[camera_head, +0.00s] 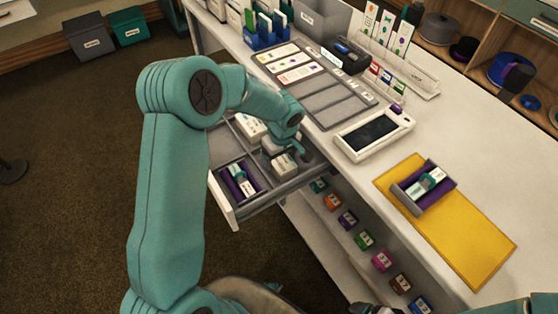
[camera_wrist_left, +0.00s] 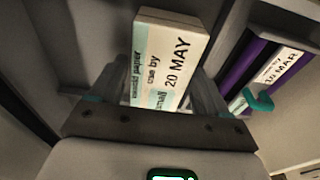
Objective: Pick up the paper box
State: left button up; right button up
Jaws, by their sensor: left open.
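The paper box (camera_wrist_left: 165,60) is white with pale blue parts, and its label reads "paper", "use by 20 MAY" and "small". It stands in a grey drawer compartment in the left wrist view. My left gripper (camera_wrist_left: 168,95) is open, with one finger on each side of the box's near end; I cannot tell whether they touch it. In the head view my left gripper (camera_head: 287,152) reaches down into the open drawer (camera_head: 268,197) and partly hides the box (camera_head: 285,164). Parts of my right arm show at the bottom right edge; its jaws are not clear.
A purple-lined compartment (camera_head: 238,180) with another labelled box lies beside it. Another white box (camera_head: 249,127) is farther back in the drawer.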

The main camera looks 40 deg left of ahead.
pick_arm(q)
jog(key=shift+f, duration=0.5)
jog(key=shift+c, duration=0.3)
jog(key=c, duration=0.3)
jog(key=shift+r, duration=0.1)
notch_tip(320, 180, up, 20)
jog(key=shift+p, duration=0.5)
